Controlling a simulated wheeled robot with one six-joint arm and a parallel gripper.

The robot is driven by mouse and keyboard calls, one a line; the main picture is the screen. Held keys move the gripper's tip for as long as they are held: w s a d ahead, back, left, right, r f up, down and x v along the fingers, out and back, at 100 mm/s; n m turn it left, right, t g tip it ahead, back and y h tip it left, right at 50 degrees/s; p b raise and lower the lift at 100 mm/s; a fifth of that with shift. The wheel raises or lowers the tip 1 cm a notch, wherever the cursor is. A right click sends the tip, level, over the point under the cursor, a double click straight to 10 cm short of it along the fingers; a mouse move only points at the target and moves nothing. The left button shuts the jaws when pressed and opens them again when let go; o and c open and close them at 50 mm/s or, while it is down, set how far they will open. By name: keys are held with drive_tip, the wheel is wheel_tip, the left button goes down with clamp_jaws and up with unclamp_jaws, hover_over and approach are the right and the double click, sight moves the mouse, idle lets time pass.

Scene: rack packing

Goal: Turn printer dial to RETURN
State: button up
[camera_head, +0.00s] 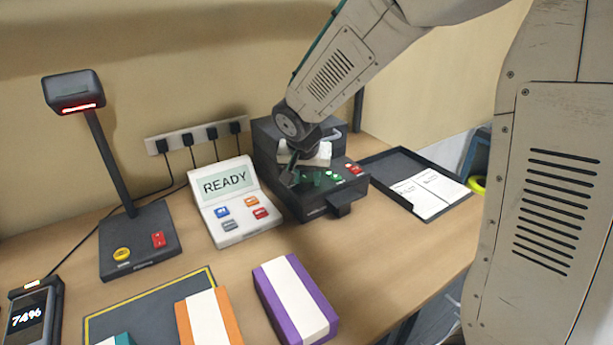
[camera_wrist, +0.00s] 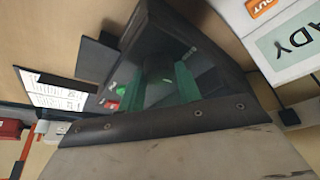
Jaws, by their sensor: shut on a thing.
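The printer (camera_head: 275,150) is a dark box at the back middle of the desk, with small green and red lit controls on its front panel. My gripper (camera_head: 304,178) reaches down onto that panel, left of the lit controls, and is shut on the dial. The dial itself is mostly hidden by the fingers, and its pointer and setting cannot be read. In the wrist view, two green finger parts of my gripper (camera_wrist: 156,86) sit close over the dark printer panel (camera_wrist: 150,55). Small green lettering beside them is too small to read.
A white console (camera_head: 234,205) reading READY stands left of the printer. A black tray (camera_head: 398,162) with papers lies to its right. A scanner stand (camera_head: 110,150) is farther left. Purple (camera_head: 267,290) and orange (camera_head: 184,322) striped boxes lie in front. The desk before the printer is clear.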

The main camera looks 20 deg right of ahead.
sight(304, 195)
drive_tip(key=shift+m, duration=0.4)
drive_tip(key=o, duration=1)
drive_tip(key=shift+c, duration=0.2)
drive_tip(key=v, duration=0.8)
drive_tip(key=shift+a, duration=0.15)
drive_tip(key=shift+f, duration=0.15)
